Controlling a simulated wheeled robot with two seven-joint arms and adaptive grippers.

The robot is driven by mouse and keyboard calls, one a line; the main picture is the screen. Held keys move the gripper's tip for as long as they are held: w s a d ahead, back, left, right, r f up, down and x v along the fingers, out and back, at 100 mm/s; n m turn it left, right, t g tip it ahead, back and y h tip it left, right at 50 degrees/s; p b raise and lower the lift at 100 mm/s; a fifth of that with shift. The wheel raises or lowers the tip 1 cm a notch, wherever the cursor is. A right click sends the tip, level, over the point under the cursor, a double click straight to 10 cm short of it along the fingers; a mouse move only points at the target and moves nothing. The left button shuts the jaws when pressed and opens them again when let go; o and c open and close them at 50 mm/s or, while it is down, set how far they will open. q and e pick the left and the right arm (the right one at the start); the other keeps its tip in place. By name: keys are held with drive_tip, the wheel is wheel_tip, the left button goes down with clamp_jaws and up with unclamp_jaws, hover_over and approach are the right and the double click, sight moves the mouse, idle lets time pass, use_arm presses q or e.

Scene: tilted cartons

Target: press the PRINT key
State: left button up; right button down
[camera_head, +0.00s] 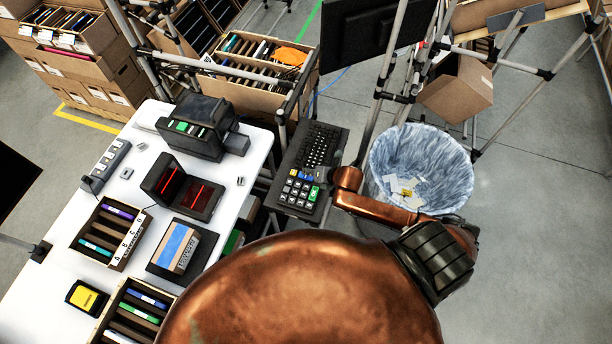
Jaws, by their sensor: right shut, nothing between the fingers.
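A dark keypad (297,190) sits at the near end of a black keyboard (318,147) on a narrow stand right of the white table. It has pale keys, a yellow and a blue key at the top left, and a tall green key (314,193) on its right side. The lettering is too small to read, so I cannot tell which key is PRINT. My right arm reaches in from the lower right. My right gripper (331,186) is shut and empty at the keypad's right edge, largely hidden by the copper wrist. I cannot tell whether it touches a key. My left gripper is out of view.
The white table (237,190) holds a dark printer-like machine (197,127), a scanner with red lines (184,187) and trays. A blue-lined bin (422,160) stands right of the keypad. Frame posts and a black monitor (372,40) rise behind it.

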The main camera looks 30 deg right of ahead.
sight(308, 177)
drive_tip(key=shift+f, duration=0.15)
drive_tip(key=shift+f, duration=0.25)
drive_tip(key=shift+f+b, duration=0.3)
drive_tip(key=shift+f, duration=0.15)
idle(0.6)
drive_tip(key=shift+r, duration=0.1)
drive_tip(key=shift+r+p, duration=0.8)
drive_tip(key=shift+p, duration=0.15)
wheel_tip(308, 177, up, 5)
drive_tip(key=p, duration=0.5)
